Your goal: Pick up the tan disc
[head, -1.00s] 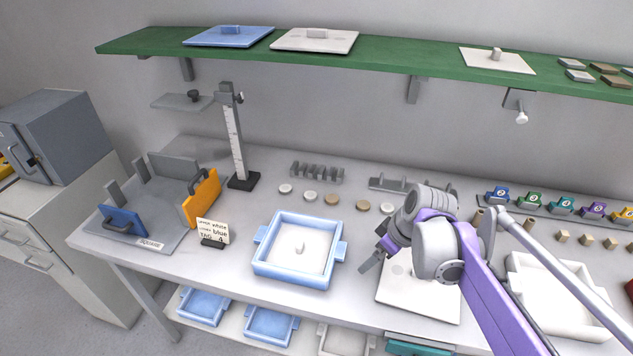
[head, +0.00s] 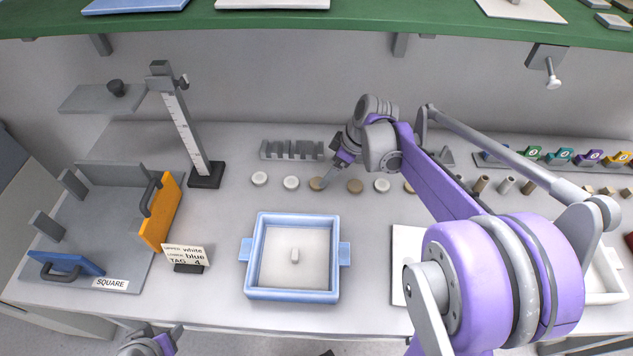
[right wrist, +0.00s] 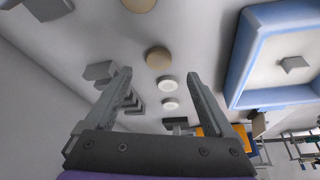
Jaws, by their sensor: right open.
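Small discs lie in a row on the bench. One tan disc (head: 316,184) lies right of two white discs (head: 259,179) (head: 291,183); a second tan disc (head: 355,186) lies further right. My right gripper (head: 325,178) is over the row at the first tan disc. In the right wrist view, its fingers (right wrist: 159,75) are open and empty, with a tan disc (right wrist: 158,58) lined up with the gap and white discs (right wrist: 166,83) below it in the picture. Contact cannot be told. Part of my left gripper (head: 160,342) shows at the bottom edge; its fingers are unclear.
A blue square tray (head: 246,283) stands in front of the row. A grey slotted rack (head: 292,149) stands behind it. The green shelf (head: 360,32) hangs above.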

